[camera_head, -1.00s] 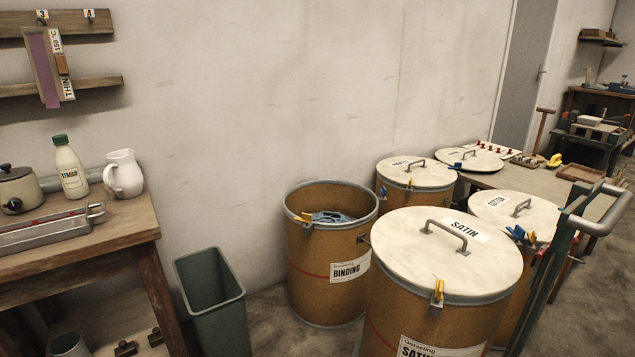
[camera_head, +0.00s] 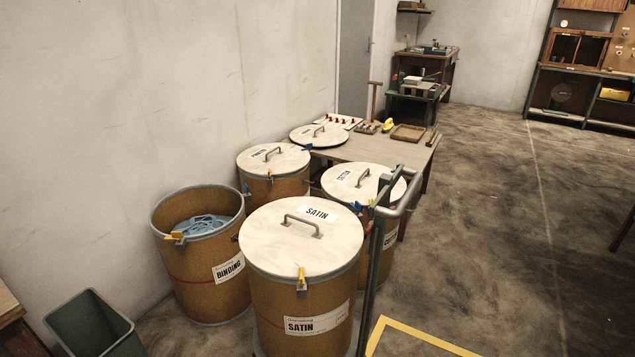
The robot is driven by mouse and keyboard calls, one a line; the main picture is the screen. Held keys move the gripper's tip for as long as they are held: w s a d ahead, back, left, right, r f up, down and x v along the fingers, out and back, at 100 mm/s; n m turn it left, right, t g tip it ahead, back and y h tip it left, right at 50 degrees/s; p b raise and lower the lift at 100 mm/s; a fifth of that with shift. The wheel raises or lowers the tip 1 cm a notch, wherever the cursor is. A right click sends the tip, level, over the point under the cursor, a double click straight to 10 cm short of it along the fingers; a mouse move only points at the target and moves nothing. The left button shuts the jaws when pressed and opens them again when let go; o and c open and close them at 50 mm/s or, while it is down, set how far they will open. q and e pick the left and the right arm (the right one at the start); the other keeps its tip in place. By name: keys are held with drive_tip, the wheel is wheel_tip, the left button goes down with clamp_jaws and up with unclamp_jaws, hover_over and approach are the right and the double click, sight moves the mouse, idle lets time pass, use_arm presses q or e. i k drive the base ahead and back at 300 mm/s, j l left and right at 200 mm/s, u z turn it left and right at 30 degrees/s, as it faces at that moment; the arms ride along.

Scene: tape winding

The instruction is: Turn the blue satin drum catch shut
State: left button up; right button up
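The big satin drum (camera_head: 275,312) stands in front, with a pale lid (camera_head: 305,245) lettered SATIN on it. A yellow catch (camera_head: 301,280) sits on its front rim; I cannot tell whether it is turned shut, and no clearly blue catch shows on this drum. A second lidded drum (camera_head: 382,250) stands behind it to the right, its lettering too small to read surely. A blue catch (camera_head: 357,207) and a yellow catch (camera_head: 370,203) stick out at that drum's near rim. Neither of my grippers is in view.
The open binding drum (camera_head: 212,275) holds blue material, left of the satin drum. Another lidded drum (camera_head: 275,187) stands behind. A green post with a grey handle (camera_head: 400,200) rises close at the right. A green bin (camera_head: 95,325) is front left. Floor at right (camera_head: 500,230) is open.

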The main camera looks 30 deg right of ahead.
sight(359, 208)
drive_tip(key=z, duration=1.3)
drive_tip(key=i+l+u, duration=0.9)
drive_tip(key=l, duration=0.25)
drive_tip(key=i+l+u, duration=0.25)
drive_tip(key=l+u, duration=0.2)
drive_tip(key=l, duration=0.3)
drive_tip(key=i+l+u, duration=0.1)
drive_tip(key=l+u, duration=0.15)
drive_tip(key=l, duration=0.2)
